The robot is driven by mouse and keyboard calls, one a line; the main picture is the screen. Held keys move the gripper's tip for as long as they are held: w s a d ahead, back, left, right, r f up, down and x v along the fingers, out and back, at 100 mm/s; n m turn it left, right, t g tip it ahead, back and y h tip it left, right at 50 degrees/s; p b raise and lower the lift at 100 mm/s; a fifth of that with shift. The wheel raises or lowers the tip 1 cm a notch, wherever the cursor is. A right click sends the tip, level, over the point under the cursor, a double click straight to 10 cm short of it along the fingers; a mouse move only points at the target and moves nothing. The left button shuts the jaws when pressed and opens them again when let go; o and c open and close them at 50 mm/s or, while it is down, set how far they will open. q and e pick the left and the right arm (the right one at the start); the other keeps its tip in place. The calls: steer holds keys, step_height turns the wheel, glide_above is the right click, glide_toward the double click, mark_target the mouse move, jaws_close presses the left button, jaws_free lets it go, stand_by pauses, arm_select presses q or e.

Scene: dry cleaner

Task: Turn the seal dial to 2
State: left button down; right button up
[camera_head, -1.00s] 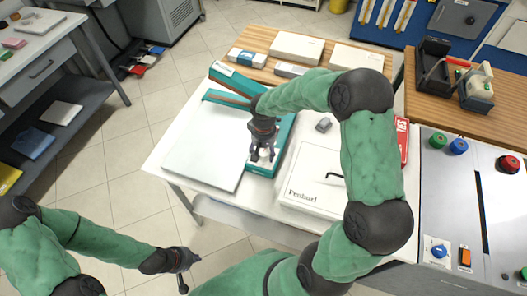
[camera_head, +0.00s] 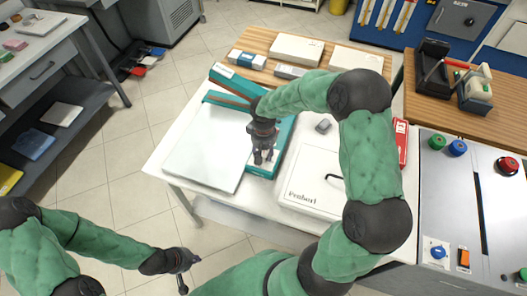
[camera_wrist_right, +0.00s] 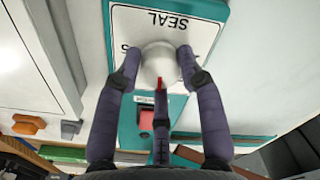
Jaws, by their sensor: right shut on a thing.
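The seal dial (camera_wrist_right: 158,62) is a round pale knob with a red pointer mark, on a white plate (camera_wrist_right: 140,22) lettered SEAL in the right wrist view. The red mark is at the knob's lower edge in that picture; the scale digits are mostly hidden. The plate sits on a teal sealer (camera_head: 285,137) on the white table. My right gripper (camera_head: 263,160) is over the sealer, its fingers (camera_wrist_right: 157,75) shut around the knob. The dial is hidden behind this gripper in the head view. My left gripper (camera_head: 187,272) is open and empty, low over the floor.
A white board (camera_head: 205,147) lies left of the sealer and a white lidded box (camera_head: 315,180) right of it. In the right wrist view, a red button (camera_wrist_right: 146,120) sits below the dial. A control panel (camera_head: 450,205) stands at the right.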

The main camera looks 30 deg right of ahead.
mark_target(263, 154)
steer(key=n+p, duration=0.2)
steer(key=n, duration=0.2)
steer(key=shift+n+p, duration=0.9)
steer(key=shift+n, duration=1.2)
steer(key=o, duration=1.1)
steer(key=shift+o, duration=0.2)
step_height(263, 154, up, 12)
